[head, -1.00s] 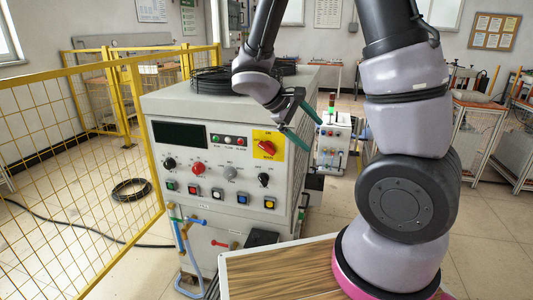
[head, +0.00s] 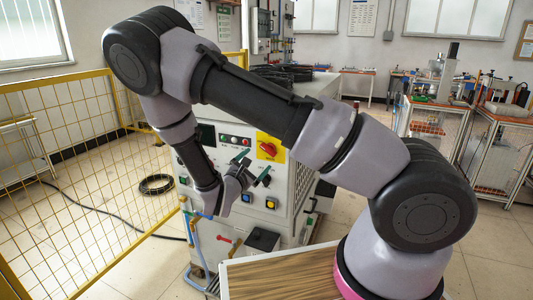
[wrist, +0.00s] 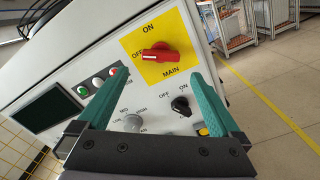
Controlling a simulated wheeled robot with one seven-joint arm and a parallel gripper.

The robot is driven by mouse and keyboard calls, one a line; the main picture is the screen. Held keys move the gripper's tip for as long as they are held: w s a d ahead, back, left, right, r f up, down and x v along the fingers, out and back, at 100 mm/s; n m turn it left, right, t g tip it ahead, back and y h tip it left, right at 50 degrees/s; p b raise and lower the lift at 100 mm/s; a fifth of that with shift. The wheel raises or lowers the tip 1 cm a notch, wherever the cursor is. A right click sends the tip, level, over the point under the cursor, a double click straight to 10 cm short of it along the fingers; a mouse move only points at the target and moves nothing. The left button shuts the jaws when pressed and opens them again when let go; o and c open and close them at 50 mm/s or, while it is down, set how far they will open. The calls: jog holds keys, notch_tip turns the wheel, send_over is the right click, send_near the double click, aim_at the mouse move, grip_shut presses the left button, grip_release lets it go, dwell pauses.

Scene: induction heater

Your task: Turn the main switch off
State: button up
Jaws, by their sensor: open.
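The main switch is a red rotary knob (head: 268,148) on a yellow plate at the upper right of the heater's front panel. In the wrist view the red knob (wrist: 160,53) lies across the plate, one end beside the OFF label; ON is printed above and MAIN below. My gripper (head: 254,163) is in front of the panel, just below the switch. In the wrist view its two teal fingers (wrist: 157,76) are spread wide with nothing between them. The knob appears beyond and between the fingertips, apparently untouched.
Below the plate is a black OFF/ON selector (wrist: 181,106), with a grey knob (wrist: 133,122) to its left. Indicator lamps (wrist: 97,83) and a dark display (wrist: 45,107) are further left. A yellow mesh fence (head: 80,150) stands left of the cabinet. My arm hides part of the panel.

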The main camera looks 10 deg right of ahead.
aim_at(267, 151)
jog(key=x, duration=0.9)
jog(key=c, duration=1.1)
jog(key=shift+n, duration=0.4)
jog(key=shift+s+n, duration=0.1)
jog(key=shift+n, duration=2.7)
jog(key=shift+c, duration=0.2)
jog(key=o, duration=1.1)
